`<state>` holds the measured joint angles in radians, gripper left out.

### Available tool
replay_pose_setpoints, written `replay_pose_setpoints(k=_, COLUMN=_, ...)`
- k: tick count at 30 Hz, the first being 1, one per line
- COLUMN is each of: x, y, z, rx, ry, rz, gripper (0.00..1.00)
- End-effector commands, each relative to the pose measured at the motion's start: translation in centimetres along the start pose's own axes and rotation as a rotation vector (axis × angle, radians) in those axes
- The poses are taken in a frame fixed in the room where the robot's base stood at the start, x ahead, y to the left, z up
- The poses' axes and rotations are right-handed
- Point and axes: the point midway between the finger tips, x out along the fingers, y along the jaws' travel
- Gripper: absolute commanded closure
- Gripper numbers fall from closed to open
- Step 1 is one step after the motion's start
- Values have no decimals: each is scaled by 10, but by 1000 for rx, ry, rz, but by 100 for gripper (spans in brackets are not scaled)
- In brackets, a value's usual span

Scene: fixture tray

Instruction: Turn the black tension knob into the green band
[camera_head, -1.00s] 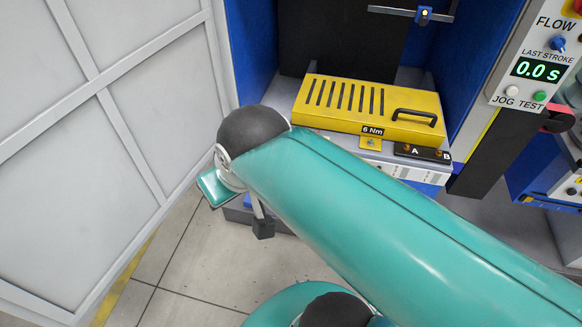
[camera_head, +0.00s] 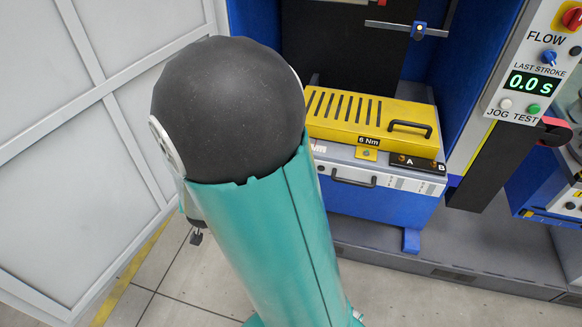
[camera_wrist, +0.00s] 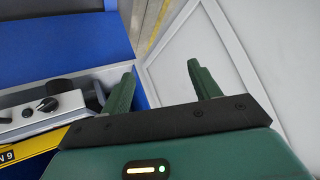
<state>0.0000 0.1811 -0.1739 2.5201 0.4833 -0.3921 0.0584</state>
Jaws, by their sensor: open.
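My gripper (camera_wrist: 166,80) is open and empty in the wrist view, its two green fingers apart in front of a grey panel. At the left of that view is a light grey unit (camera_wrist: 68,117) with a black knob (camera_wrist: 47,104) and a smaller dark control beside it. I cannot tell whether this is the tension knob. The knob lies to the left of my fingers, not between them. No green band can be made out. In the head view my arm covers the left of the bench, and no gripper fingers can be made out clearly.
A yellow slotted cover (camera_head: 368,118) marked 6 Nm sits on a grey and blue unit, with a black A/B strip (camera_head: 418,164) in front. A control panel (camera_head: 532,82) reads 0.0 s at the right. A framed grey panel (camera_head: 60,130) stands left; floor shows below.

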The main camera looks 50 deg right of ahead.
Motion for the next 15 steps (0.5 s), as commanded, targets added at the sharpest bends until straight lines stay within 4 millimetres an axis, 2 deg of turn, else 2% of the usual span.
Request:
replay_pose_setpoints(k=1, x=15, y=20, z=7, rx=13, ry=27, rz=56, gripper=38)
replay_pose_setpoints(k=3, x=30, y=46, z=11, rx=30, ry=87, rz=131, gripper=38)
replay_pose_setpoints(k=6, x=45, y=86, z=18, rx=31, ry=177, rz=241, gripper=38)
replay_pose_setpoints(k=10, x=53, y=138, z=26, rx=-7, ry=302, rz=385, gripper=38)
replay_pose_setpoints(k=15, x=43, y=197, z=36, rx=-120, ry=474, rz=557, gripper=38)
